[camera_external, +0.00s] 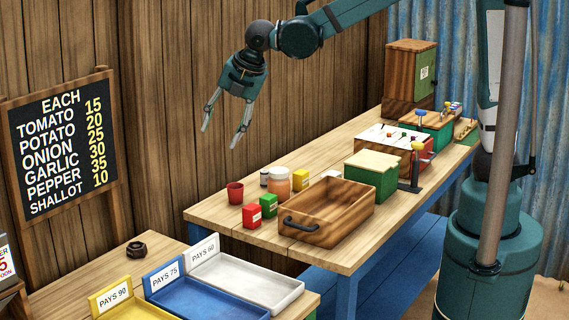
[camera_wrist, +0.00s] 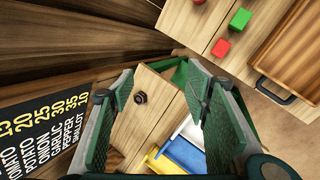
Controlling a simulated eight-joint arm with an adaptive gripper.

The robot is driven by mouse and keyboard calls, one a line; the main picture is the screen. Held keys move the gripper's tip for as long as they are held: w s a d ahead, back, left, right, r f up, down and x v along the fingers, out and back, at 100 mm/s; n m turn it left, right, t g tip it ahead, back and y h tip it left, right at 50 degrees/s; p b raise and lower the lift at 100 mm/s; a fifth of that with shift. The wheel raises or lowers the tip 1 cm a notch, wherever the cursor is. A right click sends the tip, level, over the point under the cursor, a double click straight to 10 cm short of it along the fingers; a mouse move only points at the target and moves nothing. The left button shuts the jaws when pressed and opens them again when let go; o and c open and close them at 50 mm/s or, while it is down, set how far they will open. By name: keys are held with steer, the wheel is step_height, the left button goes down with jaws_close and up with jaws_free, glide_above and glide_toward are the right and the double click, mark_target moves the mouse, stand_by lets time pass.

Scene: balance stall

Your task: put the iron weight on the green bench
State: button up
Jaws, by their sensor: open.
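A small dark metal piece (camera_external: 136,249), which looks like the iron weight, rests on the bare wooden top of the near-left bench (camera_external: 72,284). That bench shows green framing in the wrist view (camera_wrist: 180,72), so it appears to be the green bench. The dark piece also shows in the wrist view (camera_wrist: 140,98), between the fingers in the picture but well below them. My gripper (camera_external: 220,137) is open and empty, high in the air in front of the plank wall. Its two fingers frame the wrist view (camera_wrist: 158,88).
Yellow, blue (camera_external: 205,297) and white (camera_external: 248,279) payment trays stand beside the dark piece. The blue-framed table (camera_external: 225,215) behind holds a wooden handled crate (camera_external: 327,225), a red cup (camera_external: 235,193), small boxes and jars. A price board (camera_external: 62,145) stands at the left.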

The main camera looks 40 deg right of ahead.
steer(key=s+d+r+m, duration=0.4)
steer(key=s+d+m, duration=0.25)
steer(key=d, duration=0.45)
steer(key=s+d+f+m+t, duration=0.1)
steer(key=s+d+m, duration=0.7)
steer(key=s, duration=0.3)
steer(key=s+d+f+m+t, duration=0.1)
steer(key=s+d+m, duration=0.7)
steer(key=s, duration=0.3)
steer(key=shift+s+d+f, duration=0.25)
steer(key=shift+s+f, duration=0.05)
